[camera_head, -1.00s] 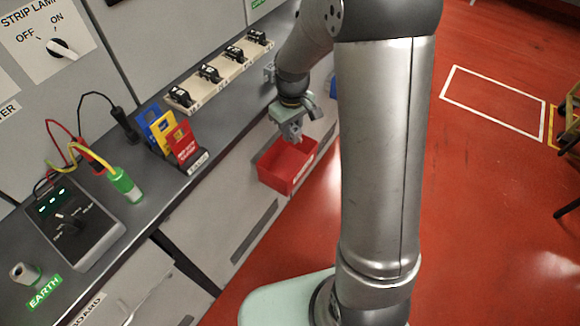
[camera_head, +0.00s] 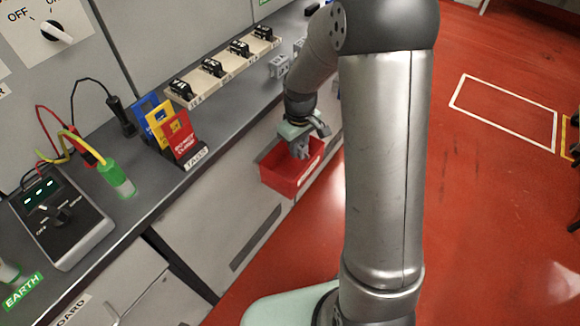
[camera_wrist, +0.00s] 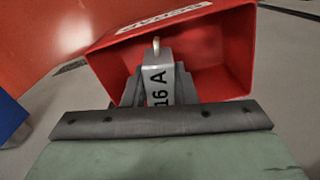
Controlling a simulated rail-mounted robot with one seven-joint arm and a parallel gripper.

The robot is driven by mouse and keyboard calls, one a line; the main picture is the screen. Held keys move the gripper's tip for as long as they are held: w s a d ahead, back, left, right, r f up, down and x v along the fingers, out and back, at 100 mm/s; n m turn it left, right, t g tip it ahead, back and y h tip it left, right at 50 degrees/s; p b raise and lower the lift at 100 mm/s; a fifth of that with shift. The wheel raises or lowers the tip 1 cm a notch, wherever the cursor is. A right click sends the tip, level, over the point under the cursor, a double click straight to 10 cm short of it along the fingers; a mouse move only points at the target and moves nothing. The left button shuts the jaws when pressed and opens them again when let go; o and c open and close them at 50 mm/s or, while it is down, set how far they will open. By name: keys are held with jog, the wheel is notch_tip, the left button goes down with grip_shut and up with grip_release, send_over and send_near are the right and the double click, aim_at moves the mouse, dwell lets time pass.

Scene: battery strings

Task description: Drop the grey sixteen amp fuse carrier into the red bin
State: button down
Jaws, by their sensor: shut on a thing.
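My gripper (camera_head: 301,145) is shut on the grey fuse carrier (camera_wrist: 158,82), which shows a "16 A" label in the wrist view. The gripper points down, and the carrier is over the open top of the red bin (camera_head: 285,180). In the wrist view the bin (camera_wrist: 222,82) opens out directly beyond the carrier, with its inside walls in sight. I cannot tell exactly how far the carrier's lower end is above or inside the rim. The part of the bin behind the carrier and jaws is hidden.
The bin is at the front of the grey bench (camera_head: 240,125). Black fuse units (camera_head: 212,67) stand in a row on a pale strip, with grey carriers (camera_head: 279,66) near its far end. Coloured tags (camera_head: 182,138) stand in a holder. Red floor is clear at right.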

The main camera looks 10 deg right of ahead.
jog(key=c, duration=1.1)
grip_release()
notch_tip(320, 180, up, 18)
jog(key=shift+f+p, duration=0.25)
jog(key=shift+p, duration=0.65)
jog(key=s+r+m+p, duration=0.1)
jog(key=s+m+p, duration=0.1)
jog(key=s, duration=0.5)
jog(key=s+r+m+p, duration=0.1)
jog(key=s+r+p, duration=0.1)
jog(key=s, duration=0.6)
jog(key=s+a+r+m+p, duration=0.1)
jog(key=s+p, duration=0.3)
jog(key=s, duration=0.4)
jog(key=shift+s+r+m, duration=0.15)
jog(key=shift+r+m, duration=0.4)
jog(key=shift+m, duration=0.25)
